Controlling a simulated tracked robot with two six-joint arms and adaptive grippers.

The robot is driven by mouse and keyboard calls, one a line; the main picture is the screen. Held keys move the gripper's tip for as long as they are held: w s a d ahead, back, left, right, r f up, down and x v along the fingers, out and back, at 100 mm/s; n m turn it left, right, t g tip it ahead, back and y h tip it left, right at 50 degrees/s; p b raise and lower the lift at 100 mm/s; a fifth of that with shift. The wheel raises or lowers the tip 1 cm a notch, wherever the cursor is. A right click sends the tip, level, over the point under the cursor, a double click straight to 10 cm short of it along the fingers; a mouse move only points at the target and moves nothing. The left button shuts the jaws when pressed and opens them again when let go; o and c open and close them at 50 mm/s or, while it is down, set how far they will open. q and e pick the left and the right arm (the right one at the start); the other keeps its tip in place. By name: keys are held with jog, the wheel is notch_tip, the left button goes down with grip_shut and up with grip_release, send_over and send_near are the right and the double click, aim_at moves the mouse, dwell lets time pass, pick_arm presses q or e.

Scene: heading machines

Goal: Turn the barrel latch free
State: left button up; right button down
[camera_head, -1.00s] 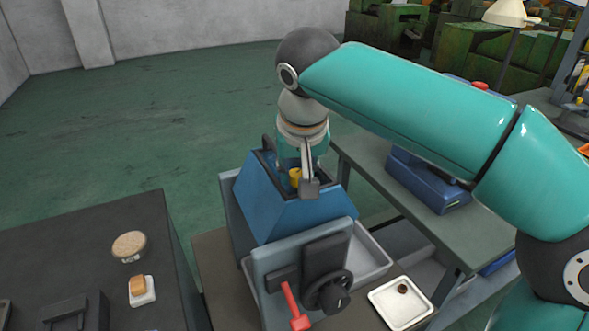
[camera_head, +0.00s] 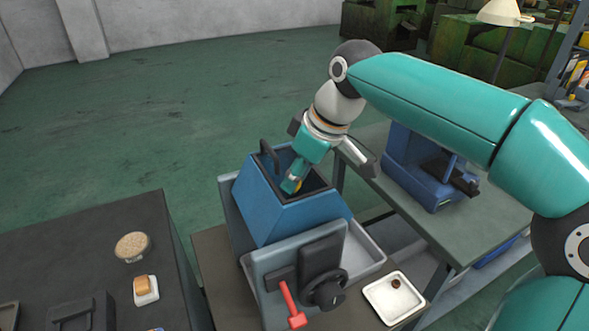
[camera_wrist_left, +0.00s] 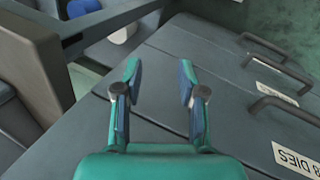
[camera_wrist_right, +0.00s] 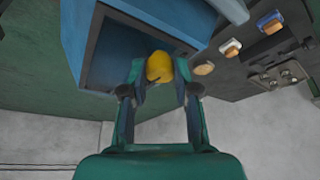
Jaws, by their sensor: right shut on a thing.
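A blue hopper-like housing (camera_head: 285,217) with an open top stands on the grey machine. A rounded yellow piece (camera_wrist_right: 159,67), perhaps the latch knob, sits between the fingertips of my right gripper (camera_wrist_right: 152,78). In the head view my right gripper (camera_head: 292,185) reaches down at a slant into the housing's opening, shut on the yellow piece, of which only a little shows there. I cannot tell what the piece is fixed to. My left gripper (camera_wrist_left: 159,80) is open and empty above grey drawers, seen only in the left wrist view.
A red-handled lever (camera_head: 292,305) and a black handwheel (camera_head: 325,290) are on the machine's front. A white tray (camera_head: 394,299) with a small dark part lies at right. A dark bench (camera_head: 85,240) stands left, a bench with a blue machine (camera_head: 425,175) right.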

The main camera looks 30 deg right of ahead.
jog(key=shift+d+n+y+p, duration=0.1)
jog(key=shift+n+y+p, duration=0.3)
jog(key=shift+n, duration=0.7)
jog(key=c, duration=0.8)
grip_release()
jog(key=shift+g, duration=0.3)
jog(key=shift+c, duration=0.2)
jog(key=shift+r, duration=0.1)
jog(key=v, duration=1.1)
jog(key=shift+s+r, duration=0.15)
jog(key=shift+r, duration=0.15)
jog(key=shift+d, duration=0.1)
